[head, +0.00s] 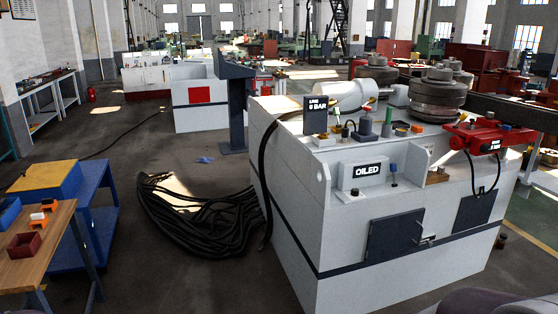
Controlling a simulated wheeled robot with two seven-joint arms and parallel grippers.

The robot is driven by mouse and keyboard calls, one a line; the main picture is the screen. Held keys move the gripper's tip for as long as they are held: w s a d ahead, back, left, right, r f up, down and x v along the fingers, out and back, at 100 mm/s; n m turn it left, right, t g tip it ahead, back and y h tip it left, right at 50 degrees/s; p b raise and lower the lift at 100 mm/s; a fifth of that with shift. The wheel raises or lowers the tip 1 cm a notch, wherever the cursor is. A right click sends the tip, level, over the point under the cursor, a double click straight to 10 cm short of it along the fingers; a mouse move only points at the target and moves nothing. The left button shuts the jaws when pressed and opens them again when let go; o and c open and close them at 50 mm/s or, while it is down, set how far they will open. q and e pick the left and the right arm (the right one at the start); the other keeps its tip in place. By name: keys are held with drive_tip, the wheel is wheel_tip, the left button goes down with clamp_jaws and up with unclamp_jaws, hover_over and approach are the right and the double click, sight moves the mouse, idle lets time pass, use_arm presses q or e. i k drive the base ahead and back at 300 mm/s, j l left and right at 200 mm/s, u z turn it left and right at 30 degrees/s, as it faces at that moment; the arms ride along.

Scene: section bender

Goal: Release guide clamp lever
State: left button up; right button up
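The section bender (285,190) is a large white machine at the centre right of the head view. A red guide unit (488,135) sits on its right end, with a small black label plate (494,146) and dark hoses hanging below. I cannot make out which part of it is the guide clamp lever, or its position. Neither of my grippers is in view.
Stacked steel rolls (437,95) stand on the machine's top. Thick black cables (200,215) lie on the floor at its left. A blue cart (90,215) and wooden table (35,250) stand at left.

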sight(465, 115)
drive_tip(key=i+j, duration=0.15)
drive_tip(key=i, duration=0.7)
drive_tip(key=i+j+u, duration=0.15)
drive_tip(key=i, duration=0.65)
drive_tip(key=i+j+z, duration=0.1)
drive_tip(key=i+z, duration=0.35)
drive_tip(key=i+j+z, duration=0.2)
drive_tip(key=z, duration=0.25)
drive_tip(key=i+j+z, duration=0.7)
drive_tip(key=z, duration=0.2)
drive_tip(key=i+j+z, duration=0.15)
drive_tip(key=j+z, duration=0.75)
drive_tip(key=j, duration=0.2)
drive_tip(key=l+u, duration=0.35)
drive_tip(key=l, duration=1.6)
drive_tip(key=i+l+u, duration=0.15)
drive_tip(key=l, duration=0.2)
drive_tip(key=i+l+u, duration=0.25)
drive_tip(key=i+l, duration=0.15)
drive_tip(key=l, duration=0.35)
drive_tip(key=i+l+u, duration=0.15)
drive_tip(key=l, duration=0.2)
drive_tip(key=i+l+u, duration=0.15)
drive_tip(key=l, duration=0.3)
drive_tip(key=i+u, duration=0.2)
drive_tip(key=i, duration=0.4)
drive_tip(key=i+l+u, duration=0.25)
drive_tip(key=i, duration=0.4)
drive_tip(key=j, duration=0.1)
